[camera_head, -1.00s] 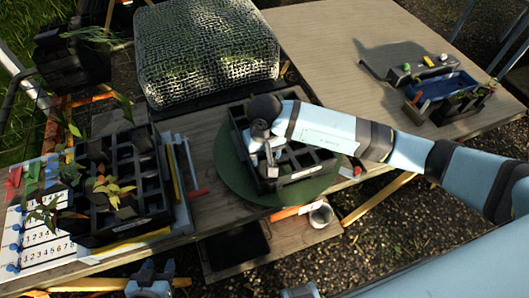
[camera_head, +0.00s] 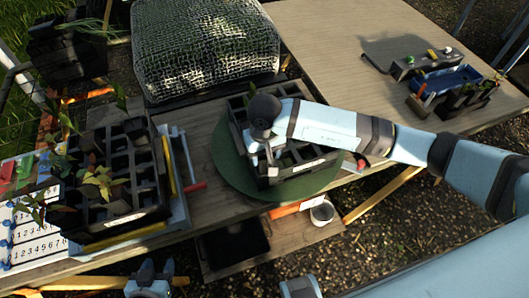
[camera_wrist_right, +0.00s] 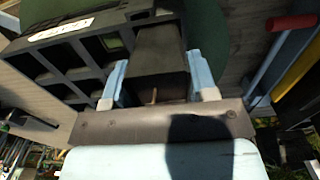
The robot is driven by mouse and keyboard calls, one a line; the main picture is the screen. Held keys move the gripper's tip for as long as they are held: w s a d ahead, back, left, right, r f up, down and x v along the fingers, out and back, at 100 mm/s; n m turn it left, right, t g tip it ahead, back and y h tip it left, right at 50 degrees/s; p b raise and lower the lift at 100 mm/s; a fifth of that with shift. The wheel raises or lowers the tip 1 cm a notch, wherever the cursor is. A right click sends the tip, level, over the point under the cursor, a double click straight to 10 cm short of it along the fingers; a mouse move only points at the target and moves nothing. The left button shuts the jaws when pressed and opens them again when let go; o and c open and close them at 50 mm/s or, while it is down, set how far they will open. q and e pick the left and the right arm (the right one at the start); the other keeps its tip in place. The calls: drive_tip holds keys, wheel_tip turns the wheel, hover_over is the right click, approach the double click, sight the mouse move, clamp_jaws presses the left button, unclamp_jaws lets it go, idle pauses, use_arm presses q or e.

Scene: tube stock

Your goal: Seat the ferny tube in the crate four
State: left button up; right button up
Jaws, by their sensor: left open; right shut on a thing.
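My right gripper (camera_head: 272,158) is down at a black crate (camera_head: 302,168) with a white label, on a round green mat. In the right wrist view the gripper (camera_wrist_right: 158,88) is shut on a dark square tube (camera_wrist_right: 160,50). A thin brown stem shows at the tube's near end. The tube lies at the crate's edge cells; how deep it sits is hidden. I cannot tell whether it is the ferny one, and the crate's label is too small to read. My left gripper (camera_head: 150,284) is open and empty at the bottom edge.
A second black crate (camera_head: 120,215) with leafy plants stands at left beside a numbered board (camera_head: 30,240). A mesh-covered block (camera_head: 205,50) is behind. A blue tray (camera_head: 445,82) and dark tubes stand far right. Bare tabletop lies between.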

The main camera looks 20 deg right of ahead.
drive_tip(key=shift+f+b, duration=0.8)
drive_tip(key=shift+f, duration=0.15)
drive_tip(key=shift+f+b, duration=0.6)
drive_tip(key=shift+s+f+b, duration=0.1)
drive_tip(key=shift+f+b, duration=0.25)
drive_tip(key=shift+b, duration=0.25)
drive_tip(key=o, duration=1.1)
drive_tip(key=shift+c, duration=0.2)
wheel_tip(320, 180, up, 14)
drive_tip(key=shift+a+r+b, duration=0.1)
drive_tip(key=shift+b, duration=0.35)
